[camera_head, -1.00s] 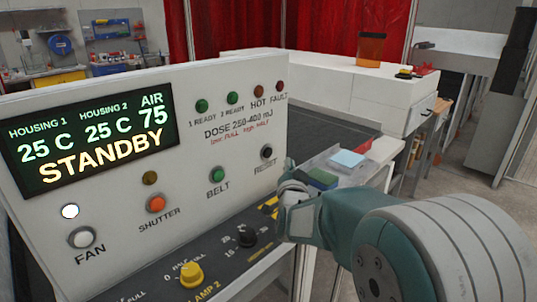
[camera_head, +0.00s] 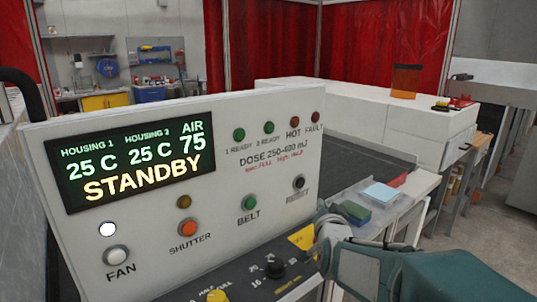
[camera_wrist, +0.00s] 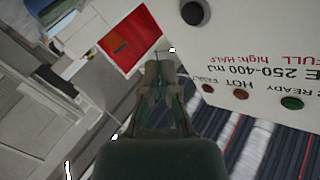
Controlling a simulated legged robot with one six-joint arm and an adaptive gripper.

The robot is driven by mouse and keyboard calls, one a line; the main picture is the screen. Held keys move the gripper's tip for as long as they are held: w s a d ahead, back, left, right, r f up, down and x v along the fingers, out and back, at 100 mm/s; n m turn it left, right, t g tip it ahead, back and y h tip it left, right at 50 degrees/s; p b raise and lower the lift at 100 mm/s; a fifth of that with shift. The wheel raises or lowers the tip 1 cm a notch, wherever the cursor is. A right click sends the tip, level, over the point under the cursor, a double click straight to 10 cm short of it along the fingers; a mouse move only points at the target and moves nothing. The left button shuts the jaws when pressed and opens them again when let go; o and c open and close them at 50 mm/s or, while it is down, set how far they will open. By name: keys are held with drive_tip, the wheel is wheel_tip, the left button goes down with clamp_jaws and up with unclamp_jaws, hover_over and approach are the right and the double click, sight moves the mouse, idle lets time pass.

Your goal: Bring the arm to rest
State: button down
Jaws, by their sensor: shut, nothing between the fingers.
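My gripper shows in the wrist view (camera_wrist: 160,75) with its two fingers together and nothing between them. In the head view my gripper (camera_head: 322,255) is at the lower right, beside the right edge of the white control panel (camera_head: 350,160). Part of it is cut off or hidden by my own teal arm. I cannot tell whether it touches the panel. In the wrist view the panel face (camera_wrist: 230,40) fills the upper right, with its lettering upside down.
The display (camera_head: 135,160) reads STANDBY. A green block (camera_head: 356,212) and blue pad (camera_head: 381,193) lie behind my gripper. A long white housing (camera_head: 360,105) stands at the back.

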drive_tip(key=s+f+n+g, duration=0.2)
drive_tip(key=s+g, duration=0.1)
drive_tip(key=s, duration=0.7)
drive_tip(key=s+f+n+g, duration=0.2)
drive_tip(key=s+g, duration=0.2)
drive_tip(key=s, duration=0.6)
drive_tip(key=s+f+n+g+y, duration=0.1)
drive_tip(key=s+g, duration=0.3)
drive_tip(key=s, duration=0.6)
drive_tip(key=shift+s+f+n, duration=0.2)
drive_tip(key=shift+f+n, duration=0.55)
drive_tip(key=shift+n, duration=0.15)
drive_tip(key=shift+d, duration=0.1)
